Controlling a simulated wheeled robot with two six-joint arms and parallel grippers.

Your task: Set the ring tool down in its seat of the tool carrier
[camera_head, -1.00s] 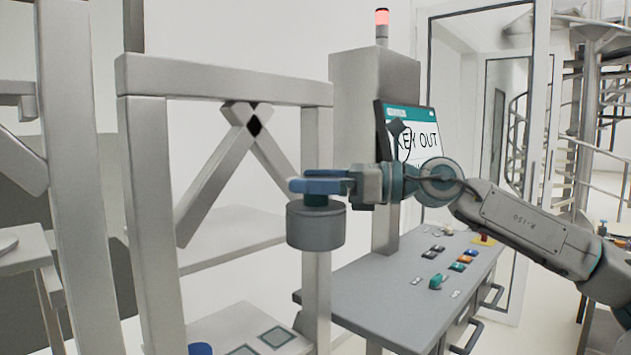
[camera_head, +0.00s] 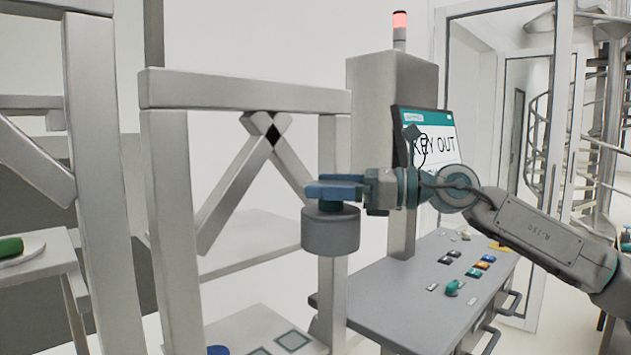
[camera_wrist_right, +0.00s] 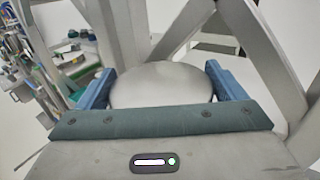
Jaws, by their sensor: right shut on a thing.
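My right gripper (camera_head: 325,189), with blue fingers, is shut on a grey, drum-shaped tool (camera_head: 331,233), which I take to be the ring tool. The tool hangs upright below the fingers, in front of the grey frame's right post. In the right wrist view its round grey top (camera_wrist_right: 162,86) lies between the two blue fingers. A pale tray-like surface with dark-edged square marks (camera_head: 293,340) is low at the bottom edge, below the held tool. It may be the tool carrier; I cannot tell which seat is the ring tool's. My left gripper is not in view.
A grey frame (camera_head: 245,93) with crossed braces stands around a shelf (camera_head: 245,240). A blue object (camera_head: 217,350) is cut off at the bottom. A console desk (camera_head: 400,300) with buttons and a screen (camera_head: 432,135) is at right. A green object (camera_head: 10,247) lies on a side table at left.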

